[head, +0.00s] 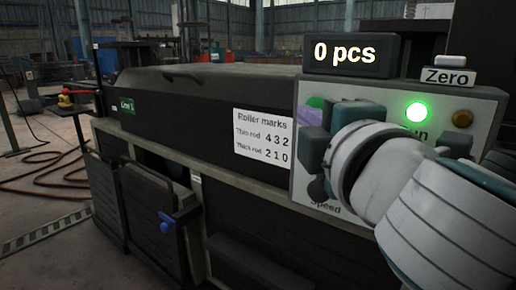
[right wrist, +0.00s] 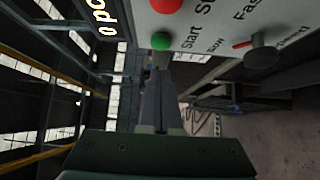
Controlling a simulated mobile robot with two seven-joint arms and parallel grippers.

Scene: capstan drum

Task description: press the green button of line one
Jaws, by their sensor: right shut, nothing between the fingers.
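The green button (head: 316,102) sits at the upper left of the light panel on the Line 1 machine, partly hidden by my right gripper (head: 312,119). In the right wrist view the green button (right wrist: 161,41) is beside the word "Start", just beyond the tips of my right gripper (right wrist: 160,72). The fingers are shut and hold nothing. The tips are close to the button; I cannot tell if they touch it. My left gripper is not in view.
A red button (right wrist: 166,5) and a speed knob (right wrist: 262,56) share the panel. A lamp (head: 419,112) glows green beside an amber one (head: 462,119). The counter (head: 352,53) reads "0 pcs"; a Zero button (head: 450,62) stands right of it.

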